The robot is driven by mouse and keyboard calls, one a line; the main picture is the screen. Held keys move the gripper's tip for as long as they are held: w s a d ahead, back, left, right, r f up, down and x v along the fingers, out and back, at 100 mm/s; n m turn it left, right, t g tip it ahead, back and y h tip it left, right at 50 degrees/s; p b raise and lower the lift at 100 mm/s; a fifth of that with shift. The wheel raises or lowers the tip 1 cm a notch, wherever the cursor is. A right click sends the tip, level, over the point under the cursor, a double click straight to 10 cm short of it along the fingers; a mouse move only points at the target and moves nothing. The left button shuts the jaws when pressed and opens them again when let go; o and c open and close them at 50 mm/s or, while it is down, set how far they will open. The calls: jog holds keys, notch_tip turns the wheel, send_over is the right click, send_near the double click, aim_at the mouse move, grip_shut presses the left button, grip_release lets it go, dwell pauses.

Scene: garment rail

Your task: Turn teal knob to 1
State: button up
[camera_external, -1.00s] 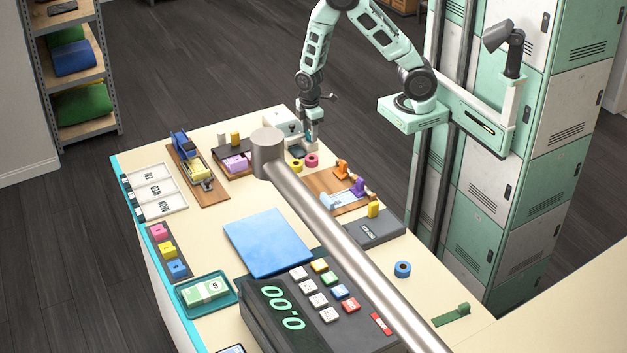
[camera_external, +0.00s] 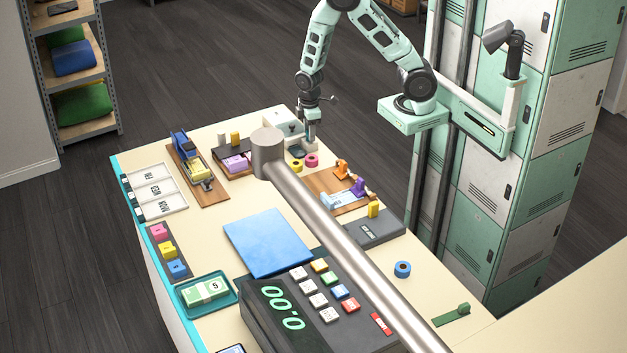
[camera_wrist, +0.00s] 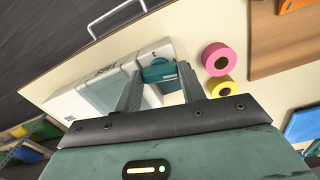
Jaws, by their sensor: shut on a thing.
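The teal knob (camera_wrist: 158,71) sits at the end of a white device (camera_wrist: 100,85) in the wrist view, with a dark mark on its top too small to read for sure. My gripper (camera_wrist: 157,80) is shut on the teal knob, one finger on each side of it. In the external view my gripper (camera_external: 307,138) reaches down at the far end of the table, over the white device (camera_external: 286,126). The knob is hidden there behind the gripper, and its setting cannot be told.
A pink tape roll (camera_wrist: 217,58) and a yellow one (camera_wrist: 222,88) lie close beside the gripper. A wooden board (camera_external: 325,187) with colored pieces is nearby. A thick metal pole (camera_external: 340,245) crosses above the table. A blue mat (camera_external: 268,242) and a cash register (camera_external: 325,305) are nearer the camera.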

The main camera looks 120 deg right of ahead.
jog(key=m, duration=0.4)
jog(key=shift+m, duration=0.3)
jog(key=m, duration=0.3)
jog(key=shift+m, duration=0.3)
jog(key=m, duration=0.3)
jog(key=shift+m, duration=2.1)
jog(key=shift+p, duration=0.3)
jog(key=o, duration=0.7)
